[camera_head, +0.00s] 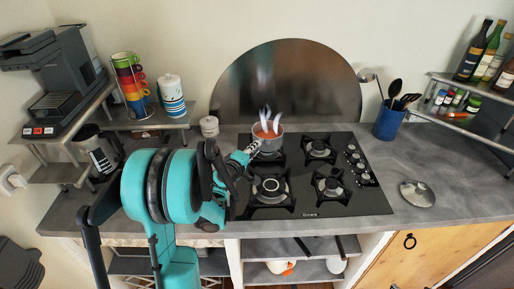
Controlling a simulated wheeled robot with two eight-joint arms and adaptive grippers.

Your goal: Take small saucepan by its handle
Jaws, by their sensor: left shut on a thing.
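The small saucepan (269,142) stands on the back left burner of the black gas hob (352,205). It holds something orange-red, with pale wisps of steam above it. Its handle points down and left toward my left gripper (247,155). My left gripper is shut on the saucepan's handle; the fingers hide most of the handle. My left arm, teal and black, comes in from the lower left and covers part of the counter. My right gripper is not in this view.
A metal lid (417,193) lies on the grey counter right of the hob. A blue utensil holder (389,122) stands behind it. A coffee machine (57,80), stacked colourful mugs (130,85) and a small jar (209,126) are at left. Bottles (478,52) stand on the right shelf.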

